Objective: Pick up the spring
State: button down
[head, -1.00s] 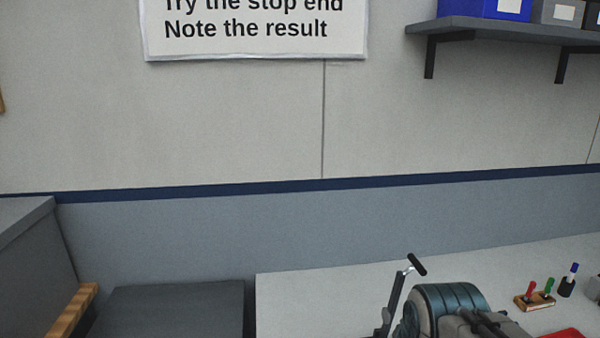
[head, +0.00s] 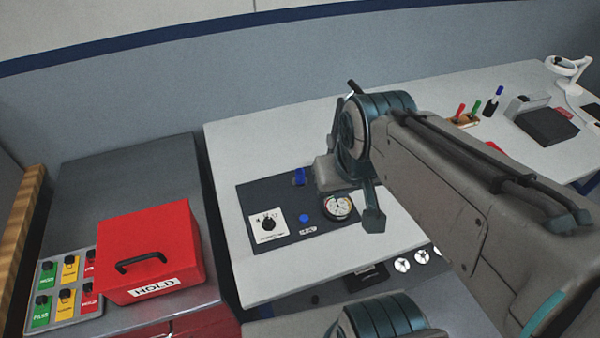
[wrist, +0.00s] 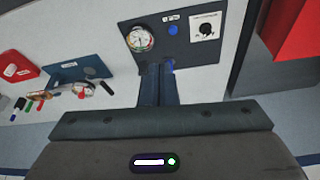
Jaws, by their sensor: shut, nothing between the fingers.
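I cannot make out a spring for sure in either view. In the wrist view my gripper (wrist: 157,68) shows its two dark fingers side by side, shut with nothing between them. The fingers point at the near edge of a dark panel (wrist: 180,54) on the white table. Small shiny and coppery items (wrist: 82,90) lie beside a blue mat (wrist: 62,74) at the left of the wrist view, too small to tell apart. In the head view my arm covers part of the table.
The panel (head: 258,222) bears a dial gauge (head: 338,206) and a knob. A red HOLD box (head: 152,248) and a coloured button panel (head: 62,290) sit on a dark cabinet at the left. Marker pens (head: 476,107) stand at the back. The table's (head: 225,150) left strip is bare.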

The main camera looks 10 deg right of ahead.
aim_at(300, 178)
jog(key=k, duration=1)
jog(key=u, duration=1.1)
jog(key=i, duration=0.85)
jog(key=z, duration=1.45)
